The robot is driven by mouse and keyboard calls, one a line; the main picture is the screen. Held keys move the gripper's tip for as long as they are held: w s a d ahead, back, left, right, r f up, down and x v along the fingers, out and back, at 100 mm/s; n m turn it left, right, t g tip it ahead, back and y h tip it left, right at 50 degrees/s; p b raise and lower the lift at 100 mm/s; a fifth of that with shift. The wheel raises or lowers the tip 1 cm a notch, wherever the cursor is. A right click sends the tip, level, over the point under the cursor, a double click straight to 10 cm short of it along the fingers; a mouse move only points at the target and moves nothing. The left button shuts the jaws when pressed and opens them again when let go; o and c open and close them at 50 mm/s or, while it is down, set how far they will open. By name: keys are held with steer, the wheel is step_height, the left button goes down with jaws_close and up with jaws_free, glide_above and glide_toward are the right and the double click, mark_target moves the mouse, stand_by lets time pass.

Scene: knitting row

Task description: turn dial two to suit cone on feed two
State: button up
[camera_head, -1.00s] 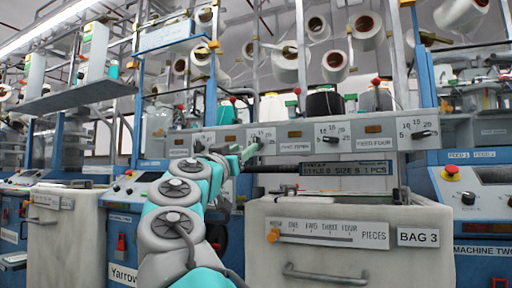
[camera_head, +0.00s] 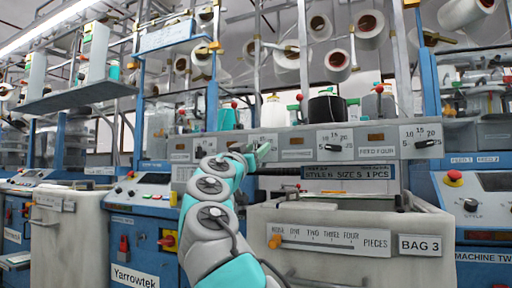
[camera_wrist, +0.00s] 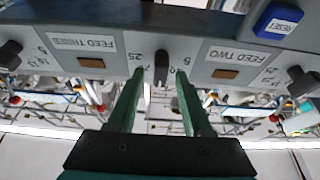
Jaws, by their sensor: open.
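My gripper (camera_head: 262,152) is at the grey dial beam (camera_head: 402,150). In the wrist view, turned upside down, its two green fingers (camera_wrist: 156,78) are open on either side of a dark dial knob (camera_wrist: 162,65). I cannot tell whether they touch it. This dial lies between the FEED TWO label (camera_wrist: 236,55) on the right and the FEED THREE label (camera_wrist: 82,41) on the left. Its knob looks upright in that view; the fingers partly hide its numbers. A white cone (camera_head: 272,112) stands behind the beam above my gripper; I cannot read its feed.
Other dials sit along the beam (camera_head: 335,146), (camera_head: 425,144). A blue RESET button (camera_wrist: 279,20) is at the wrist view's upper right. A black cone (camera_head: 327,108) stands behind the beam.

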steer(key=shift+w, duration=0.1)
jaws_close()
stand_by(0.4)
